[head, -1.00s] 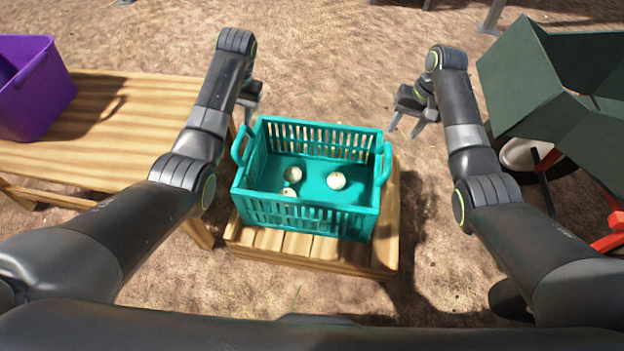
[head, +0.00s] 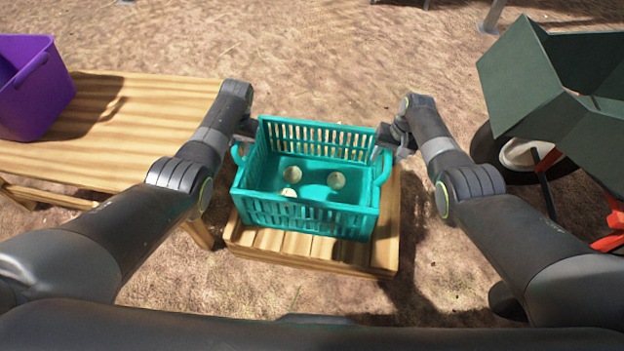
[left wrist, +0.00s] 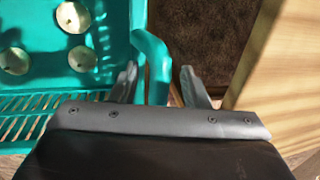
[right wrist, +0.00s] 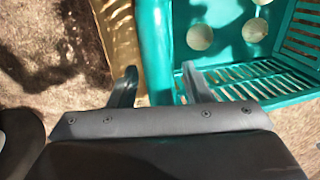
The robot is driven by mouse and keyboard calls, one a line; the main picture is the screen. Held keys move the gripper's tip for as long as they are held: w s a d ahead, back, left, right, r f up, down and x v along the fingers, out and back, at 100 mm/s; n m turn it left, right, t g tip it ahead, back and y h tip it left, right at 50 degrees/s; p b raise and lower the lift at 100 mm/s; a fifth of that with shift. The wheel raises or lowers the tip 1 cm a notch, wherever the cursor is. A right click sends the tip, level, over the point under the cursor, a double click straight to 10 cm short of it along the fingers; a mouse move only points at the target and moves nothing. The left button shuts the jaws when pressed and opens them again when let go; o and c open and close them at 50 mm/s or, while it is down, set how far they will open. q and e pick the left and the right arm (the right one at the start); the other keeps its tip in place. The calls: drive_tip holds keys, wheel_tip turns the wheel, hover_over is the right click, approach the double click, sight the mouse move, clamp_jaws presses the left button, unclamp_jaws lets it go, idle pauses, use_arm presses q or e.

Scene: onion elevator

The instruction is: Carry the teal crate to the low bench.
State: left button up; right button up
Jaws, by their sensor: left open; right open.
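The teal crate (head: 305,218) sits upright on a low slatted wooden bench (head: 300,246), with three pale onions (head: 336,180) inside it. It has a loop handle at each end. My left gripper (head: 240,140) is at the crate's left end; in the left wrist view its open fingers (left wrist: 155,85) stand on either side of the left handle (left wrist: 150,62). My right gripper (head: 393,150) is at the right end; in the right wrist view its open fingers (right wrist: 160,88) straddle the right handle (right wrist: 155,50). Neither is closed on its handle.
A wooden table (head: 120,120) with a purple bin (head: 38,90) stands at the left. A dark green wheelbarrow-like cart (head: 530,80) with a black wheel and red frame parts stands at the right. Bare ground lies beyond the crate.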

use_arm(q)
drive_tip(key=shift+f, duration=0.1)
use_arm(e)
drive_tip(key=shift+f, duration=0.1)
use_arm(q)
drive_tip(key=shift+c, duration=0.4)
use_arm(e)
drive_tip(key=shift+c, duration=0.4)
use_arm(q)
clamp_jaws()
use_arm(e)
clamp_jaws()
use_arm(q)
drive_tip(key=shift+w, duration=0.1)
use_arm(e)
drive_tip(key=shift+w, duration=0.1)
idle(0.3)
